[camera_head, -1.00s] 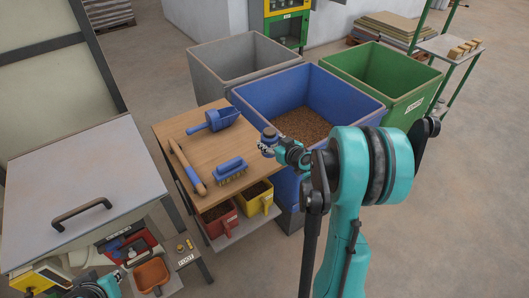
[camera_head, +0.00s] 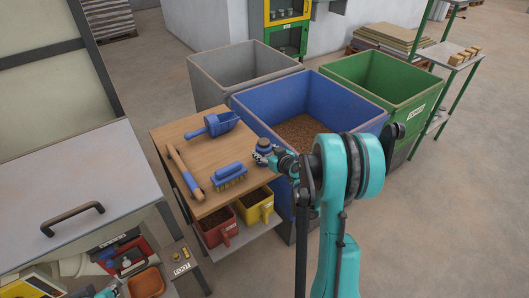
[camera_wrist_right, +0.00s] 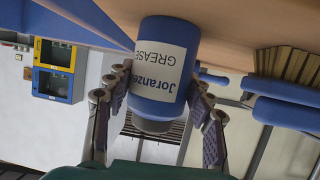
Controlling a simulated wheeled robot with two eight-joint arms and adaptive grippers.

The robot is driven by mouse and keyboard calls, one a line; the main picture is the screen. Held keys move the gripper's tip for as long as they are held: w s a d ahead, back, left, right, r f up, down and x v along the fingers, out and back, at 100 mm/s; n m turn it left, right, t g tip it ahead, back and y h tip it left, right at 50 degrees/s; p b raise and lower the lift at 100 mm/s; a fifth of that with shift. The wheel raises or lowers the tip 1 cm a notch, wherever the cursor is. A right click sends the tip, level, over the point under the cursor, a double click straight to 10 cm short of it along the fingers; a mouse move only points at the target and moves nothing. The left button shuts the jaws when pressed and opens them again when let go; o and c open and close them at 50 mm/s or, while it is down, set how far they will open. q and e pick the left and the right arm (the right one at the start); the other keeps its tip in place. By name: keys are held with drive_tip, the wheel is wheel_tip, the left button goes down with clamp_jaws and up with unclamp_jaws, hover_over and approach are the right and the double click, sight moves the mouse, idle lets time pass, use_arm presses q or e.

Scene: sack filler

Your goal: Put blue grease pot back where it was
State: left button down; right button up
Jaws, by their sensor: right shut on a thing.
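The blue grease pot (camera_wrist_right: 158,75) is a blue cylinder with a white label, held between the fingers of my right gripper (camera_wrist_right: 158,110) in the right wrist view. That view is upside down, and the pot's base is close to the wooden tabletop. I cannot tell whether it touches. In the head view the pot (camera_head: 264,146) is at the right edge of the wooden bench (camera_head: 200,150), right of the blue brush (camera_head: 228,174) and beside the blue bin. Of my left arm only a teal and dark part shows at the bottom left edge; its fingers are not clear.
Red (camera_head: 217,226) and yellow (camera_head: 255,206) tubs sit on the shelf below. The blue bin (camera_head: 315,95) of grain, a grey bin (camera_head: 230,68) and a green bin (camera_head: 390,85) stand behind.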

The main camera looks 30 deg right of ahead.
drive_tip(key=o, duration=1.4)
drive_tip(key=shift+s+r, duration=0.2)
drive_tip(key=shift+s, duration=0.05)
drive_tip(key=p+v, duration=0.4)
drive_tip(key=v, duration=0.7)
drive_tip(key=s+a+r+g+y, duration=0.1)
drive_tip(key=s+a+r+g, duration=0.1)
drive_tip(key=a, duration=0.5)
drive_tip(key=s+a+r+g+y, duration=0.1)
drive_tip(key=s+a+r+g, duration=0.1)
drive_tip(key=a, duration=0.5)
drive_tip(key=s+a+g, duration=0.1)
drive_tip(key=s+a, duration=0.1)
drive_tip(key=s, duration=0.2)
drive_tip(key=s+a+r+h, duration=0.1)
drive_tip(key=s+a, duration=0.2)
drive_tip(key=s, duration=0.2)
drive_tip(key=s+a+g+h, duration=0.1)
drive_tip(key=s+a, duration=0.1)
drive_tip(key=s, duration=0.3)
drive_tip(key=shift+a+r+g, duration=0.2)
drive_tip(key=shift+r+g, duration=0.1)
drive_tip(key=shift+r, duration=0.1)
